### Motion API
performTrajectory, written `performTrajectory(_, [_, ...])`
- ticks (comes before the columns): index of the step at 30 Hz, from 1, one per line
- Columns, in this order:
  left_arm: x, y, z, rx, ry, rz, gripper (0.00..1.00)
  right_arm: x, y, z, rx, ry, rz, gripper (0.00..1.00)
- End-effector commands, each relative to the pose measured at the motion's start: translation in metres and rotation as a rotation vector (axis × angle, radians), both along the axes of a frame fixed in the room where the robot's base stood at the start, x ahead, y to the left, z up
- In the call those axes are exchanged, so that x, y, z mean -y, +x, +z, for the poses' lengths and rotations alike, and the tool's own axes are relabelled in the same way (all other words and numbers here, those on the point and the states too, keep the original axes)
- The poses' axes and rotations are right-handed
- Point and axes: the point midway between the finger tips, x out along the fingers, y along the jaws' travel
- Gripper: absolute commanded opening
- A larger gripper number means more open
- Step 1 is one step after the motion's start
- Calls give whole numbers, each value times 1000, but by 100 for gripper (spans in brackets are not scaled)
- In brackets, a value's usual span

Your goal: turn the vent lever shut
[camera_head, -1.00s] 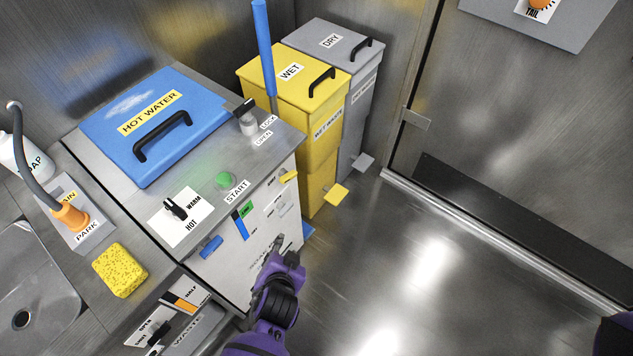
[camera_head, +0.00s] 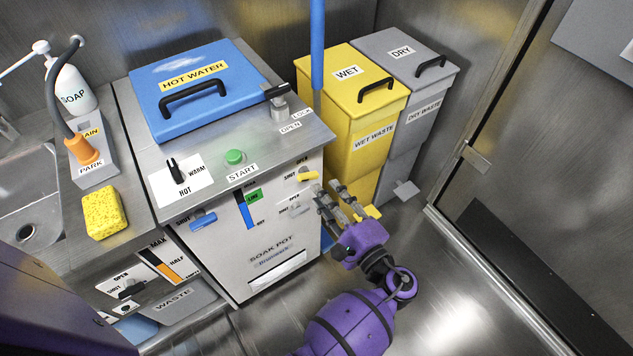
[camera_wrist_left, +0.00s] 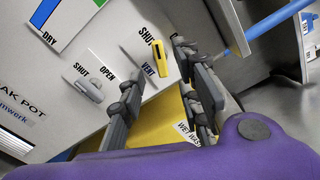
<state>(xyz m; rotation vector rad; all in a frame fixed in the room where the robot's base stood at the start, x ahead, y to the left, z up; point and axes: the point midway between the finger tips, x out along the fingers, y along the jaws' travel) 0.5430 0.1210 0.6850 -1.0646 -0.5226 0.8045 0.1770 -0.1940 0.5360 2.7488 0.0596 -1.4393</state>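The yellow lever (camera_head: 308,175) sits high on the right of the white soak pot front (camera_head: 262,225), with SHUT to its left and OPEN above it. In the left wrist view the yellow lever (camera_wrist_left: 160,62) has the word VENT beside it. A grey lever (camera_head: 299,210) with its own SHUT and OPEN labels sits below it. My left gripper (camera_head: 328,188) is open and empty, just right of the levers. In the left wrist view the yellow lever appears in the gap between the fingers (camera_wrist_left: 163,75); I see no clear contact. My right gripper is out of view.
The yellow wet-waste bin (camera_head: 338,128) and grey dry-waste bin (camera_head: 398,105) stand close behind the gripper. A blue lever (camera_head: 203,220) is on the pot's left. A blue pole (camera_head: 317,50) rises behind the pot. The floor at right is clear.

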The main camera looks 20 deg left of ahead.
Motion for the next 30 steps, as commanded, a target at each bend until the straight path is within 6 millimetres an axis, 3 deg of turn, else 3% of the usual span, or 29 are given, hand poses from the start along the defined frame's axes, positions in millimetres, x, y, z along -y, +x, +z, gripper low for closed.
performTrajectory(9, [-37, 29, 1, 1, -2, -1, 31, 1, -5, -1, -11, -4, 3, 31])
performTrajectory(20, [-43, 35, 0, 1, -4, -2, 31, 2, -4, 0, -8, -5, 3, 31])
performTrajectory(28, [-43, 34, 0, 0, -4, -2, 0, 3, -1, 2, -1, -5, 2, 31])
performTrajectory(30, [-43, 34, 0, 0, -4, -2, 0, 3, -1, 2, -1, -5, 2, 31])
